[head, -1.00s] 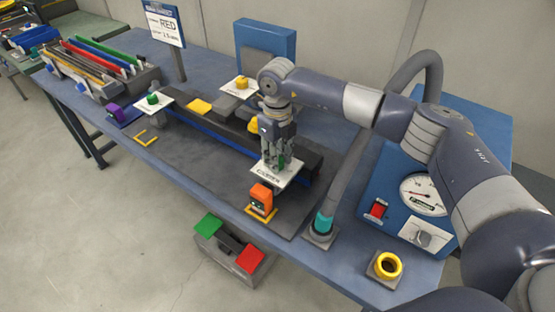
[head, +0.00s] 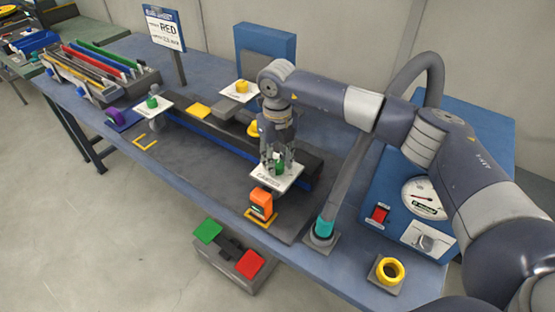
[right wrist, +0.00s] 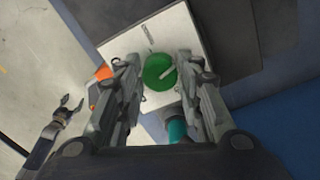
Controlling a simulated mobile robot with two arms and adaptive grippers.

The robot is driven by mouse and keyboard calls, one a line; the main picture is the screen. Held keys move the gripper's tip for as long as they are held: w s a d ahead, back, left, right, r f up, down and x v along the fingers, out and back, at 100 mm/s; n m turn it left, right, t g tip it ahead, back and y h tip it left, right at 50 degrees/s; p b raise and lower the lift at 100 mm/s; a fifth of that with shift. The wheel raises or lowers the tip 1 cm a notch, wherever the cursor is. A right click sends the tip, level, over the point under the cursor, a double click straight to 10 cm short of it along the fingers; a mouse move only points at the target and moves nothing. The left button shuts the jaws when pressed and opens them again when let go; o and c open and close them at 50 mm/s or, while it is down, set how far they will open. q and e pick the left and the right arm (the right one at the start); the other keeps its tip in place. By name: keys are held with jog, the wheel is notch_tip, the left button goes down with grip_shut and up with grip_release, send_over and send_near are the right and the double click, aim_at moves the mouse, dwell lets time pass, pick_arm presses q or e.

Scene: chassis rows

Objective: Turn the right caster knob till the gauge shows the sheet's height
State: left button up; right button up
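The green caster knob (head: 279,166) sits on a white plate (head: 262,178) with dark lettering at the right end of the dark bed. My right gripper (head: 277,160) is down around it. In the right wrist view the knob (right wrist: 160,71), with a pale bar mark, lies between the two spread fingers (right wrist: 157,75); a gap shows at the left finger, and contact at the right is unclear. My left gripper (right wrist: 72,103) shows small at the left there, fingertips apart and empty. The round gauge (head: 424,197) is on the blue box; its reading is too small.
A second green knob (head: 152,102) is on the far-left plate. An orange block (head: 261,203) stands just in front of the near plate. A teal-ended hose (head: 324,227) and yellow ring (head: 389,269) are to the right. A rack of coloured strips (head: 95,65) is back left.

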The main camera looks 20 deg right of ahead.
aim_at(277, 164)
jog(key=shift+o, duration=0.8)
jog(key=shift+r, duration=0.1)
notch_tip(277, 164, up, 12)
jog(key=shift+f, duration=0.2)
